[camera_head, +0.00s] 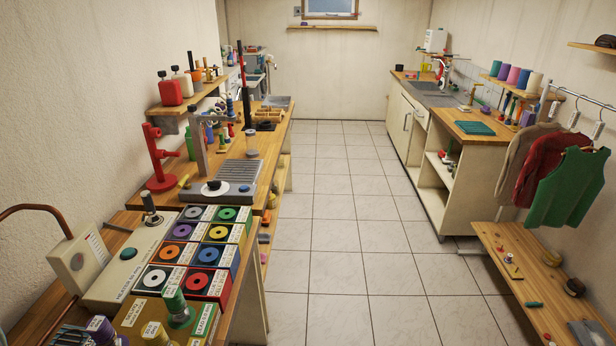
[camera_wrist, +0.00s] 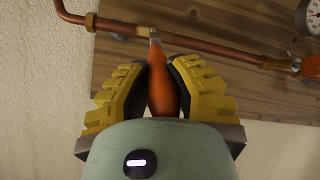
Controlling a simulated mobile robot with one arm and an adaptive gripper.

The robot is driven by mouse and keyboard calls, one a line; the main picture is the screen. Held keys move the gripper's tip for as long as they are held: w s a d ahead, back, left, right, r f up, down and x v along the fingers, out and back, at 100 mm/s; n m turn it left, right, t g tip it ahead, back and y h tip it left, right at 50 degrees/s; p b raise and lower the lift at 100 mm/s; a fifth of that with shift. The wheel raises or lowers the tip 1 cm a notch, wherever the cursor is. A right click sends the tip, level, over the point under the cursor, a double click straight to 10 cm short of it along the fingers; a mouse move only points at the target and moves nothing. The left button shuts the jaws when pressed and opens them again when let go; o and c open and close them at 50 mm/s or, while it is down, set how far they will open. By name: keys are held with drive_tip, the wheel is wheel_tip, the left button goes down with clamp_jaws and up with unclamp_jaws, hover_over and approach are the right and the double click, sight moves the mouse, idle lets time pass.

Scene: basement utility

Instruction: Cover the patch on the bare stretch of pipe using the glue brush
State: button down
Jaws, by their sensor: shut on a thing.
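In the wrist view my gripper (camera_wrist: 160,85), with yellow ridged fingers, is shut on the orange handle of the glue brush (camera_wrist: 163,92). The brush points away from me, and its narrow metal end overlaps the copper pipe (camera_wrist: 215,50) in the picture. I cannot tell whether it touches the pipe. The pipe runs across a wooden board, sloping down to the right. The patch and the bare stretch cannot be told apart clearly; the brush end hides part of the pipe. My gripper does not show in the head view.
The wooden board (camera_wrist: 200,20) is behind the pipe, with a round gauge (camera_wrist: 309,16) at upper right. In the head view a crowded workbench (camera_head: 262,165) stands left, a counter (camera_head: 480,127) and low bench (camera_head: 500,262) right. The tiled floor (camera_head: 340,220) between is clear.

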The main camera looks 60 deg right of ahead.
drive_tip(key=shift+w+d+b, duration=0.3)
drive_tip(key=shift+d+b, duration=0.1)
drive_tip(key=shift+d, duration=0.05)
drive_tip(key=shift+s+a+r+b, duration=0.1)
drive_tip(key=shift+s+a+b, duration=0.25)
drive_tip(key=shift+a, duration=0.2)
drive_tip(key=shift+b, duration=0.7)
drive_tip(key=shift+w+d, duration=0.1)
drive_tip(key=shift+d, duration=0.05)
drive_tip(key=shift+w+d, duration=0.35)
drive_tip(key=shift+d, duration=0.1)
